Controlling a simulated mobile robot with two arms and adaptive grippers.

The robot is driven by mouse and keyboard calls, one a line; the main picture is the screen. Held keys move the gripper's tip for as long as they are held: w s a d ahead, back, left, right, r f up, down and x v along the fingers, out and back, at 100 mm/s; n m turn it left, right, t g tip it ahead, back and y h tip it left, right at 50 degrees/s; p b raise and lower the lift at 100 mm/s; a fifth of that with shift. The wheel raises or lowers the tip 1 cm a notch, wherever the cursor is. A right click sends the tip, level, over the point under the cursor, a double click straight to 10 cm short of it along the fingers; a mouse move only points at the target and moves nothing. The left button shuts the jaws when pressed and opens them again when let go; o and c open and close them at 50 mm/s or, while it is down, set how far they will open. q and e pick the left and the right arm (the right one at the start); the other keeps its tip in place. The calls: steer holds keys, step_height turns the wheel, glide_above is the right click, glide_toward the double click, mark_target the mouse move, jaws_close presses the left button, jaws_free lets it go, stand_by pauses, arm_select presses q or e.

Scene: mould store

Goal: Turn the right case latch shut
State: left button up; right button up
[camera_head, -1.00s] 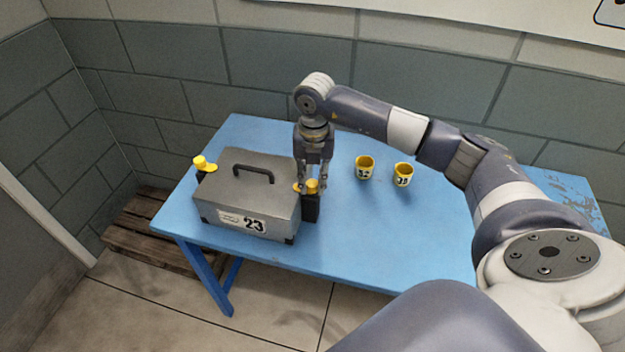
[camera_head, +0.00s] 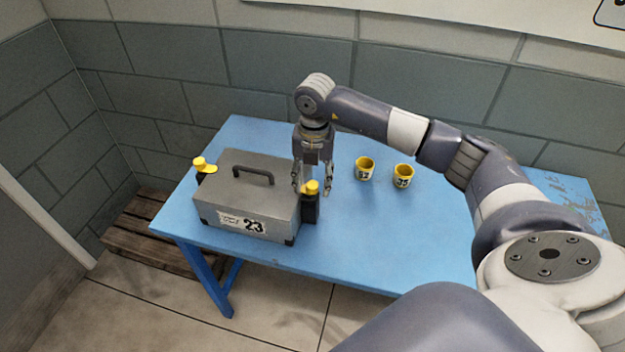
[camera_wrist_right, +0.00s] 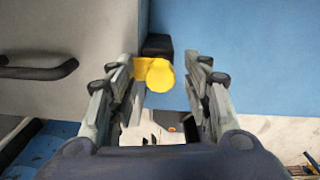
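The grey case (camera_head: 247,198) with a dark handle stands on the blue table. Its right latch (camera_head: 311,187), a yellow knob on a black block, is on the case's right side. The latch also shows in the wrist view (camera_wrist_right: 159,75), with a short yellow tab pointing left towards the case. My right gripper (camera_head: 312,191) points down with its fingers open, one on each side of this latch. In the wrist view the left finger is close to the tab; whether they touch cannot be told. The left latch (camera_head: 203,165) is at the case's other side. My left gripper is out of view.
Two yellow cups with number labels, one (camera_head: 364,170) and another (camera_head: 403,177), stand right of the gripper. The blue table (camera_head: 370,235) is clear in front of them. A wooden pallet (camera_head: 148,235) lies on the floor at the left.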

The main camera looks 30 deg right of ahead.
mark_target(313, 184)
step_height(313, 184, up, 12)
stand_by(0.6)
steer(key=shift+s, duration=0.1)
stand_by(0.4)
